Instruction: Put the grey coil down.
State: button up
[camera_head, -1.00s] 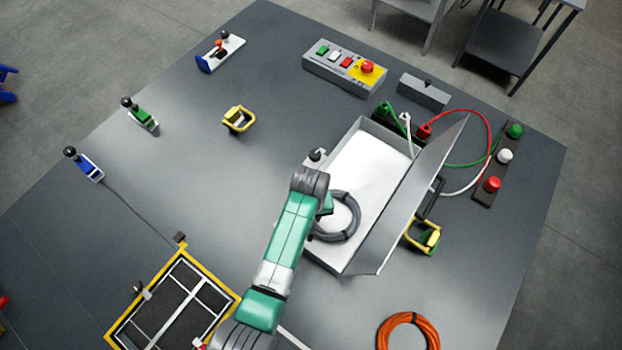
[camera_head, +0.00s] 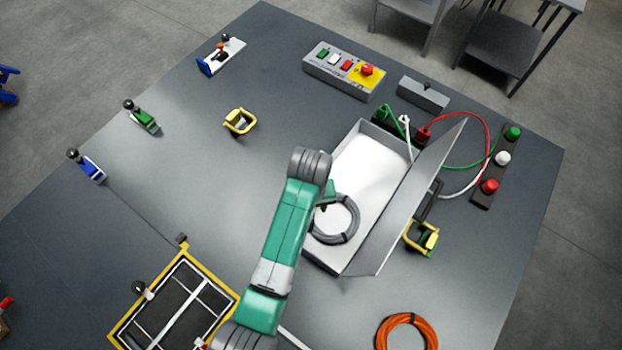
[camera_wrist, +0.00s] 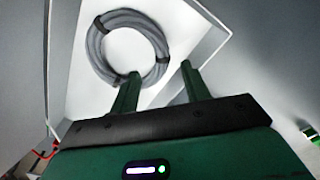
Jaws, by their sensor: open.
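The grey coil (camera_head: 349,222) lies inside the open white-floored box (camera_head: 375,165), in its near part. In the wrist view the coil (camera_wrist: 90,50) is a dark grey ring with black bands, resting on the white floor of the box (camera_wrist: 75,98). My gripper (camera_wrist: 160,78) is open, its two green fingers apart, with nothing between the tips. The left finger tip is close to the coil's near edge; I cannot tell whether it touches. In the head view my green arm hides most of the gripper.
The box's raised lid (camera_head: 418,200) stands along its right side. A yellow-handled clamp (camera_head: 424,238) is beyond the lid. An orange coil (camera_head: 406,332) lies at the front right. A yellow-framed grate (camera_head: 178,305) is at lower left.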

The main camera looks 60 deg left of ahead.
notch_tip(320, 180, up, 3)
jog(key=shift+r, duration=0.2)
jog(key=w+d+r+m+t+y, duration=0.3)
jog(key=w+r+t, duration=0.3)
jog(key=w+r, duration=0.6)
jog(key=w+d+r+m+t, duration=0.2)
jog(key=w+d+r+t, duration=0.15)
jog(key=r, duration=0.65)
jog(key=w+d+r+m+t, duration=0.2)
jog(key=d+r+t, duration=0.15)
jog(key=r, duration=0.55)
jog(key=s+d+r+m+t+h, duration=0.1)
jog(key=s+d+r+t, duration=0.3)
jog(key=r, duration=0.6)
jog(key=s+d+r+m+t+h, duration=0.1)
jog(key=s+d+r+t, duration=0.3)
jog(key=d+r, duration=0.4)
jog(key=s+d+r+m+t+h, duration=0.1)
jog(key=s+d+r+m+t, duration=0.2)
jog(key=r, duration=0.9)
jog(key=s+d+t, duration=0.1)
jog(key=s+d, duration=0.1)
jog(key=shift+d+r+m, duration=0.25)
jog(key=shift+d+m, duration=0.05)
jog(key=shift+d, duration=0.1)
